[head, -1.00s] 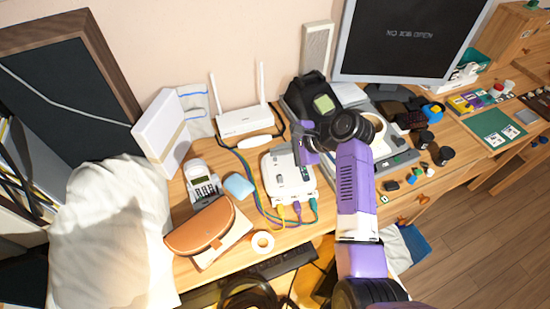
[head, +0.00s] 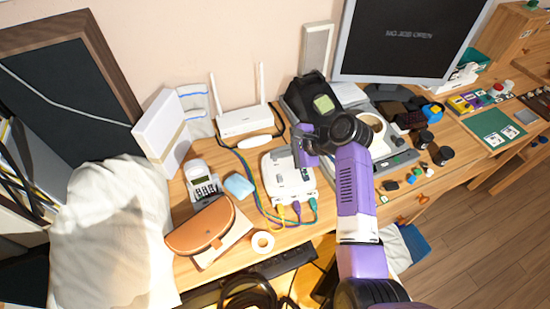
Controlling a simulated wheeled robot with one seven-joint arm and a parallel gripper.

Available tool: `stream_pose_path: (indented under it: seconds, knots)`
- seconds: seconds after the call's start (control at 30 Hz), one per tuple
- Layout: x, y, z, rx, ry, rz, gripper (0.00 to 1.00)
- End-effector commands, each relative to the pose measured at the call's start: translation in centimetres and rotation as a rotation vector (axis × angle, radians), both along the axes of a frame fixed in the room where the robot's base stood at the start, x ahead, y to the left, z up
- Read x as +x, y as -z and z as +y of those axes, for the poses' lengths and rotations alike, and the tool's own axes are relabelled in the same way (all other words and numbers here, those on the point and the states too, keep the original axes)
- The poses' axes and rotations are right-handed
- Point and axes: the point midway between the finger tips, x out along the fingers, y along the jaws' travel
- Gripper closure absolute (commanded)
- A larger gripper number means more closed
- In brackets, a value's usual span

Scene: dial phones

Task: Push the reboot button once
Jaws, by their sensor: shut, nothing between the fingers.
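A white box-shaped device (head: 275,178) sits on the desk with yellow, purple and green cable plugs at its front edge. A white router (head: 243,121) with two antennas stands behind it, to the left. I cannot make out a reboot button on either one; it is too small or hidden. My gripper (head: 299,160) is shut and empty. It is over the back right part of the white device and hides part of its top. I cannot tell whether the fingertips touch it.
A dial phone (head: 203,186), a blue block (head: 239,186), a brown case (head: 201,226) and a tape roll (head: 263,242) lie to the left and front. A black device (head: 310,100) stands close behind my gripper. A monitor (head: 410,40) is at the back.

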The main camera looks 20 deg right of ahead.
Motion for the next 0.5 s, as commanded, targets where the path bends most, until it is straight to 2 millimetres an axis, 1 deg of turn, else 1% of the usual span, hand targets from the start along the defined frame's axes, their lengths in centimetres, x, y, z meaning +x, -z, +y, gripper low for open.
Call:
stream_pose_path:
  seconds: [0.5]
  knots:
    - [-0.02, 0.52, -0.01, 0.000, -0.001, 0.001, 1.00]
